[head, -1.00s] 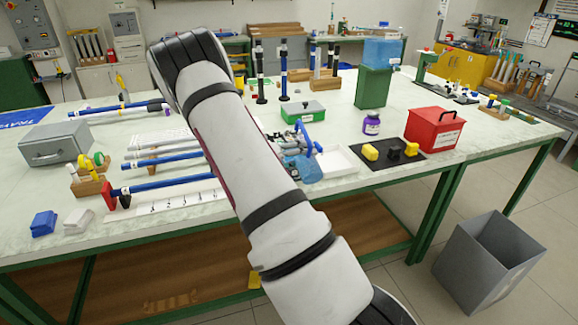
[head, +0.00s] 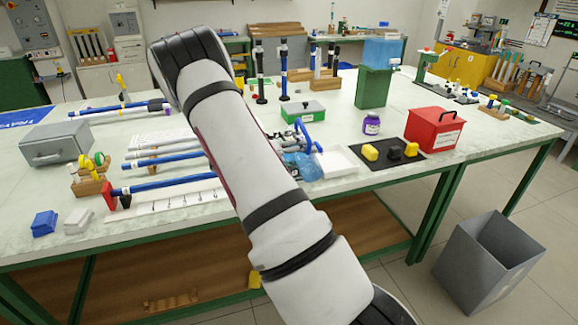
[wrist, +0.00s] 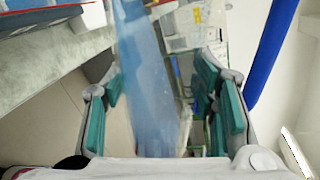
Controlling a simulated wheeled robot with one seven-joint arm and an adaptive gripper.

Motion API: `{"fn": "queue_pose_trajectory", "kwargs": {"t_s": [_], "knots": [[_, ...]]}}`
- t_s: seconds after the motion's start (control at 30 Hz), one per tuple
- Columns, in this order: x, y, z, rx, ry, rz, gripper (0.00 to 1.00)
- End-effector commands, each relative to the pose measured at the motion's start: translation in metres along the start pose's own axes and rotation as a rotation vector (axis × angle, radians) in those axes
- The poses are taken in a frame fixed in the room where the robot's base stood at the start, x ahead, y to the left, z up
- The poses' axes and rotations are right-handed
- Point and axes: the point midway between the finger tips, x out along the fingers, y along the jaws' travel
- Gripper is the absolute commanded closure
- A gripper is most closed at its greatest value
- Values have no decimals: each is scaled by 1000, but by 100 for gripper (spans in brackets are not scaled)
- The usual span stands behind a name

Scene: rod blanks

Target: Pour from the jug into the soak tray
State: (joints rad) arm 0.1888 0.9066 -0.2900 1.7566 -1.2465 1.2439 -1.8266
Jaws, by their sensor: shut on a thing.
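The jug (head: 303,166) is translucent blue with a blue handle (head: 303,134). In the head view it shows just right of my arm, tilted, at the left end of the white soak tray (head: 343,161), and overlaps it in the picture. In the wrist view the jug (wrist: 145,75) is a blurred pale-blue shape between the teal-padded fingers of my gripper (wrist: 158,85), which is shut on it. My arm hides much of the gripper in the head view. I cannot make out any liquid stream or the level in the tray.
A purple-lidded bottle (head: 371,124), a red box (head: 434,129) and a green case (head: 303,112) stand nearby. Blue rods (head: 165,183) lie left of my arm. A grey bin (head: 487,263) stands on the floor.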

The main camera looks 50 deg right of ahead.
Motion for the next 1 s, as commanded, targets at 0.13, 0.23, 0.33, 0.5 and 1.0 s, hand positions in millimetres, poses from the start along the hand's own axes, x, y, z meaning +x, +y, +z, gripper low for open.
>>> {"fn": "queue_pose_trajectory", "kwargs": {"t_s": [0.13, 0.23, 0.33, 0.5, 1.0], "knots": [[0, 0, 0, 1, 0, -1, 90], [0, 0, 0, 1, 0, -1, 90], [0, -1, 0, -4, 1, -1, 90], [-1, -5, 2, -35, 8, -1, 90], [-1, -6, 3, -58, 13, -1, 90]]}}
